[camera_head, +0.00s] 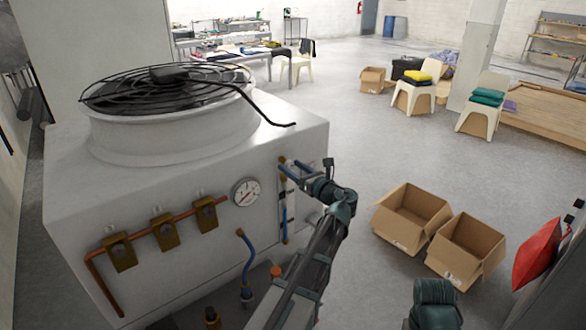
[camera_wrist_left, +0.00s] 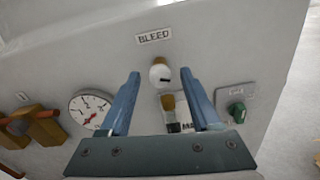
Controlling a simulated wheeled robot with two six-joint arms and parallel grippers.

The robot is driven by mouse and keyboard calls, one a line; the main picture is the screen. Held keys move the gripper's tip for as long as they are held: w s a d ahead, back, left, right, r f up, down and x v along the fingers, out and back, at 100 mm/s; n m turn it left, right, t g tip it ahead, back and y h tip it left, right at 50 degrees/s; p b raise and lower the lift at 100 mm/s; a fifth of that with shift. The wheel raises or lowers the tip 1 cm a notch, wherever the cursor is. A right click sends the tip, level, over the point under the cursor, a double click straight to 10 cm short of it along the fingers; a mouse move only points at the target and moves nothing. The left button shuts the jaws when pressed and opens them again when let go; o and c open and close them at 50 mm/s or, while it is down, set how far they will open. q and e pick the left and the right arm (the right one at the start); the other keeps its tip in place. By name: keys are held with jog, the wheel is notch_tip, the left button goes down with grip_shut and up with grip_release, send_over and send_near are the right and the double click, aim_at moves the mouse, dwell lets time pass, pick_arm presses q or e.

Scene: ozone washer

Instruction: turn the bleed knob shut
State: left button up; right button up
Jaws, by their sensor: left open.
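The bleed knob (camera_wrist_left: 160,77) is a small white round knob with a dark mark and a brass piece above it. It sits on the pale machine panel under a "BLEED" label (camera_wrist_left: 153,37). My left gripper (camera_wrist_left: 160,72) is open, with one blue finger on each side of the knob in the left wrist view. I cannot tell whether either finger touches it. In the head view my left gripper (camera_head: 283,166) reaches the machine's front panel, and the knob is hard to make out there. My right gripper is not in view.
A pressure gauge (camera_wrist_left: 91,107) is left of the knob. A brass-topped fitting (camera_wrist_left: 170,105) is just below, between the fingers. A green knob (camera_wrist_left: 236,112) is to the right. Brass valves (camera_head: 165,232) line a copper pipe. Open cardboard boxes (camera_head: 412,216) stand on the floor.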

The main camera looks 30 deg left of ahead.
pick_arm(q)
jog(key=shift+c, duration=0.3)
grip_shut()
jog(key=n, duration=1.6)
jog(key=shift+n, duration=0.4)
jog(key=n, duration=0.5)
jog(key=shift+n, duration=0.4)
